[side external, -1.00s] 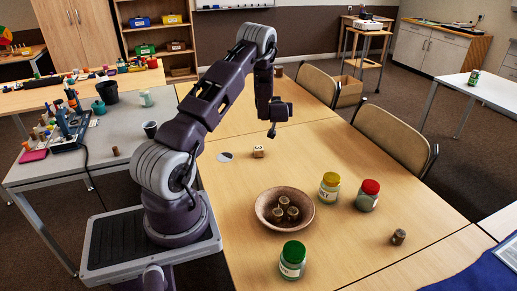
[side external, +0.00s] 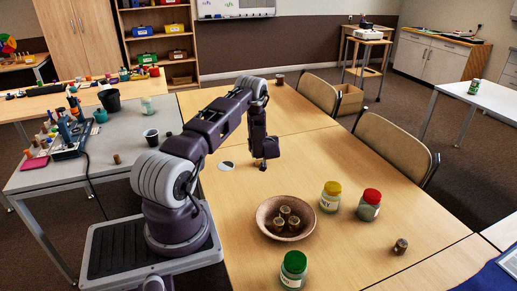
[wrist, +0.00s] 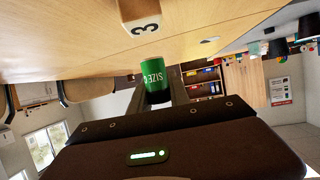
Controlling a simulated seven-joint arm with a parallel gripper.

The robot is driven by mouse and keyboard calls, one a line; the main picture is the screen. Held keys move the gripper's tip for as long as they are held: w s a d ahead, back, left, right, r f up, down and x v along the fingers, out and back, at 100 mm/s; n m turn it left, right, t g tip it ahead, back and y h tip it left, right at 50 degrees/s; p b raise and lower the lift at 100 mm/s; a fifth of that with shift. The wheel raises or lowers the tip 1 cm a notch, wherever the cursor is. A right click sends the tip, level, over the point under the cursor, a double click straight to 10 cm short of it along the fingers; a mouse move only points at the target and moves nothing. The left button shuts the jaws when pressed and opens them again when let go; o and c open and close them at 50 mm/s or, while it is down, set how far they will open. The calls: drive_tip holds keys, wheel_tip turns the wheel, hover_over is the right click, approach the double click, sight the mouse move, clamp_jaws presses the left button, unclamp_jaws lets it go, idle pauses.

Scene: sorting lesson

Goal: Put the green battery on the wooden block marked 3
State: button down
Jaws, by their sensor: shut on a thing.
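In the side view my gripper (side external: 264,163) is low over the table, right of a white disc. The block is hidden behind it there, and the battery cannot be made out.
A brown bowl (side external: 264,228) with several brown cylinders stands nearer the camera. Jars with yellow (side external: 331,188), red (side external: 372,196) and green (side external: 295,262) lids stand around it. A small brown cylinder (side external: 401,246) is at the right. The white disc (side external: 226,165) lies left of my gripper.

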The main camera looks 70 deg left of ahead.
drive_tip(key=shift+f, duration=1.45)
drive_tip(key=shift+f, duration=0.15)
drive_tip(key=c, duration=1.2)
unclamp_jaws()
drive_tip(key=shift+c, duration=0.2)
